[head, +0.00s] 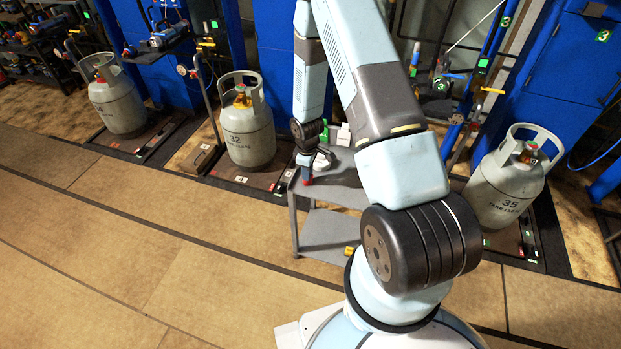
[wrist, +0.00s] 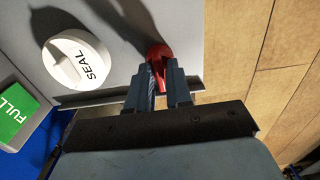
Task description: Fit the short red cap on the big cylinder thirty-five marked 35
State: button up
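The short red cap (wrist: 160,55) is at the edge of the grey table in the wrist view; it shows as a small red spot in the head view (head: 307,181). My gripper (wrist: 162,76) has its fingers close together around a narrow part of the cap and looks shut on it. I cannot tell whether the cap still touches the table. The big cylinder marked 35 (head: 506,189) stands upright at the right in the head view, grey, with a collar handle around its valve (head: 528,153). My arm stands between the table and this cylinder in the picture.
The grey table (head: 332,230) has a lower shelf. Cylinder 32 (head: 247,135) and another cylinder (head: 117,104) stand at left. The front floor is clear.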

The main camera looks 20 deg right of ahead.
grip_shut()
jog(key=shift+r, duration=0.1)
jog(key=shift+r, duration=1.9)
jog(key=shift+w, duration=0.1)
